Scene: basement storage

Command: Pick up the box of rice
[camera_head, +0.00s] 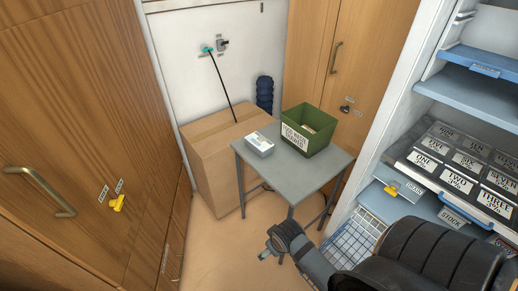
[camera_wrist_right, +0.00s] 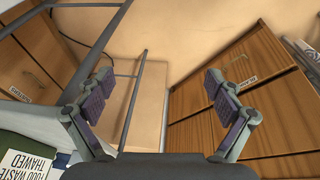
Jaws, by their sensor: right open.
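A small grey-white box (camera_head: 259,144) lies on the left part of the grey table (camera_head: 315,174). Its print is too small to read, so I cannot confirm that it is the rice. My right arm comes in from the lower right, and its gripper (camera_head: 277,248) is in front of the table, nearer to me than the small box and apart from it. In the right wrist view the gripper (camera_wrist_right: 157,88) is open, with nothing between its fingers. The small box cannot be made out there. My left gripper is not in view.
A green bin (camera_head: 319,122) labelled as food waste stands on the table beside the small box; it also shows in the right wrist view (camera_wrist_right: 22,148). A large carton (camera_head: 212,170) stands behind the table. Shelves with labelled trays (camera_head: 440,178) are at right, wooden cabinets (camera_head: 85,110) at left.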

